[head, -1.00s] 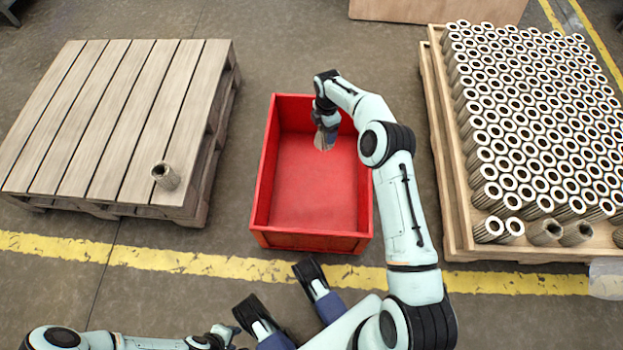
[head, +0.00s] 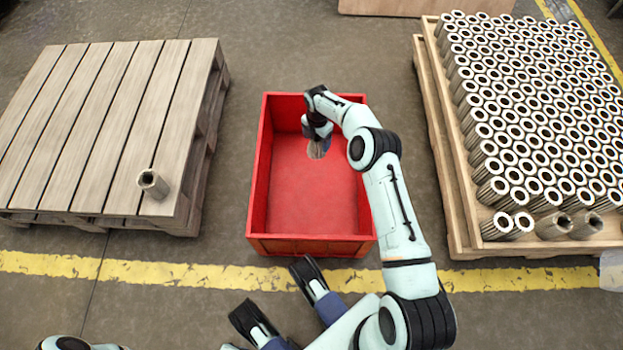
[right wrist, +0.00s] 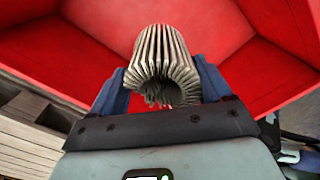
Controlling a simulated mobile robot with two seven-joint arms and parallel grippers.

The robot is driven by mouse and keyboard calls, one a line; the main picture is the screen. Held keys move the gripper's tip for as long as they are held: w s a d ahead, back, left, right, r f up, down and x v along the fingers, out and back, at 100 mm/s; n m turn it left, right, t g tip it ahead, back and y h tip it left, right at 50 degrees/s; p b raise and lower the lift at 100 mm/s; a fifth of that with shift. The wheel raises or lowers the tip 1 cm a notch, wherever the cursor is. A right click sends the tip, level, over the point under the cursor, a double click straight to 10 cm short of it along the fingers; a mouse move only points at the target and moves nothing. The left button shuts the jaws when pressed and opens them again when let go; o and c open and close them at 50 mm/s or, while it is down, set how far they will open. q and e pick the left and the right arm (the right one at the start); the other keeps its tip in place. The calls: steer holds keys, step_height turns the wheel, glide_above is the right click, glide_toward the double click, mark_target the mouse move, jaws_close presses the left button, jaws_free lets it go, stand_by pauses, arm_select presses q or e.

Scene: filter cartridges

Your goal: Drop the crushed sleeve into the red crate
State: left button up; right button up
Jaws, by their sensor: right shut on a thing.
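The crushed sleeve (right wrist: 162,55) is a grey pleated tube with a dented, uneven end opening in the right wrist view. My right gripper (right wrist: 160,85) is shut on it, with a blue finger on either side. In the head view the right gripper (head: 317,132) holds the sleeve (head: 319,150) over the far part of the red crate (head: 312,246), inside its outline. The exact height above the crate floor is hard to tell. The crate is open-topped and its visible floor is bare.
A slatted wooden pallet (head: 90,120) on the left bears a single grey sleeve (head: 153,184) near its front right corner. A wooden pallet (head: 452,215) on the right bears dense rows of upright sleeves (head: 530,120). Bare floor lies between the pallets and the crate.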

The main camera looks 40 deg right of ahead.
arm_select(q)
steer(key=shift+s, duration=0.2)
arm_select(e)
steer(key=shift+f, duration=0.2)
steer(key=o, duration=1)
steer(key=shift+c, duration=0.2)
arm_select(q)
steer(key=w+r+t+p, duration=0.2)
steer(key=w+r+p, duration=0.1)
steer(key=w, duration=0.3)
steer(key=shift+w+d+r, duration=0.15)
steer(key=shift+d, duration=0.2)
arm_select(e)
step_height(320, 180, up, 13)
steer(key=shift+r, duration=0.2)
